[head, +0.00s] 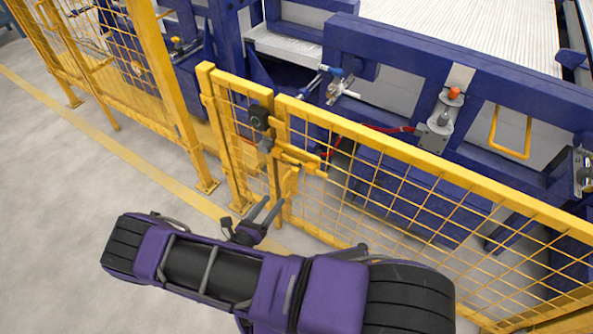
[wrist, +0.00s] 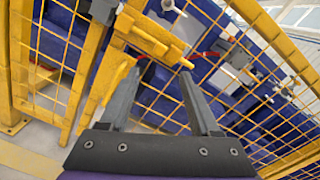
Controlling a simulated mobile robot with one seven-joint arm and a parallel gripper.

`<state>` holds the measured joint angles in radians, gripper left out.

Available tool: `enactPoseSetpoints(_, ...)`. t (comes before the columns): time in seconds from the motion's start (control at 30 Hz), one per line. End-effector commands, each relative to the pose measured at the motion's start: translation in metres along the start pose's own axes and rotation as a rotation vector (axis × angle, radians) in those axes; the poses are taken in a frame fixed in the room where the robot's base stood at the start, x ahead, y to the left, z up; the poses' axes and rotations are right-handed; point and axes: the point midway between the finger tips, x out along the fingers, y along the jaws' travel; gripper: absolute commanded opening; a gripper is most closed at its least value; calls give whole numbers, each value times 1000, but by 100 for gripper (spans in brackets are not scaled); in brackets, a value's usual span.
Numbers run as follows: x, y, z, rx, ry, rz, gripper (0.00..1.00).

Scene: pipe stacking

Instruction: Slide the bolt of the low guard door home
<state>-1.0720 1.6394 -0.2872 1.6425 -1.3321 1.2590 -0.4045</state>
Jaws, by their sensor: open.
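The low guard door (head: 400,195) is a yellow mesh panel that stands upright beside a yellow post at its left edge. Its bolt (head: 301,160) is a yellow block and bar near the door's upper left corner, with a yellow handle (head: 290,182) hanging below. The bolt also shows in the wrist view (wrist: 150,42), at upper middle, with the handle (wrist: 116,80) near my left finger. My gripper (head: 267,208) is open and empty, below and slightly left of the handle. In the wrist view my gripper (wrist: 158,75) points up toward the bolt. Whether a finger touches the handle is unclear.
A fixed yellow fence (head: 160,80) runs off to the left. Blue machinery (head: 400,50) stands behind the door. The grey floor (head: 60,220) at left is clear.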

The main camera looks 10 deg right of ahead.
Motion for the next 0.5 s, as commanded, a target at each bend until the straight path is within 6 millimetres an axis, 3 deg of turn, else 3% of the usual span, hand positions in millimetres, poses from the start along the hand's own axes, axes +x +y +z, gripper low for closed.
enactPoseSetpoints(0.5,112,0,0,0,1,-2,63)
